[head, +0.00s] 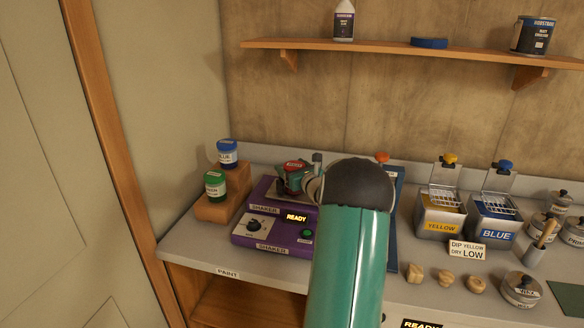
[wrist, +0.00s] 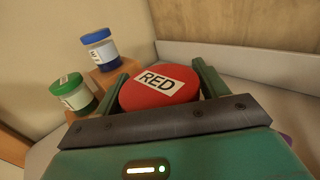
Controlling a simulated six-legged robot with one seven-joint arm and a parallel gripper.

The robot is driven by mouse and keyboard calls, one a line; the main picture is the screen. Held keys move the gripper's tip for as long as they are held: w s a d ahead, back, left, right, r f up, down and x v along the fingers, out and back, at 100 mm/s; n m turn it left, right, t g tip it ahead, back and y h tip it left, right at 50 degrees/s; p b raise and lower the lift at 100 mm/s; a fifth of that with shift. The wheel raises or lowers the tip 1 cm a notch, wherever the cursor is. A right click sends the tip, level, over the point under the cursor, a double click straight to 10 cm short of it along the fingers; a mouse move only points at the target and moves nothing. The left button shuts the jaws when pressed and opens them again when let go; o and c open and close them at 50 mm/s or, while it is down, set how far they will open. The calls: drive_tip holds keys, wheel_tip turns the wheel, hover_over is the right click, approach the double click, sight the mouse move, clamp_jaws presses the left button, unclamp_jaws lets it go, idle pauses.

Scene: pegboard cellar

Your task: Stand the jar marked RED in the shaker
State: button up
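The jar marked RED shows its red lid and white label in the wrist view (wrist: 160,88), between the two green fingers. The fingers lie close against both sides of the lid. My gripper (head: 292,177) is shut on this jar over the back part of the purple shaker (head: 270,228). The jar looks roughly upright. Its lower part is mostly hidden, and I cannot tell whether its base touches the shaker. The shaker has a dial, a green button and a lit READY display.
A blue-lidded jar (head: 227,153) and a green-lidded jar (head: 215,185) stand on a stepped wooden block (head: 232,204) left of the shaker. Yellow (head: 440,222) and blue (head: 495,224) tins stand to the right. Wooden knobs (head: 445,277) lie near the front. A shelf (head: 400,47) hangs above.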

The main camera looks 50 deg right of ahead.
drive_tip(key=shift+o, duration=1.2)
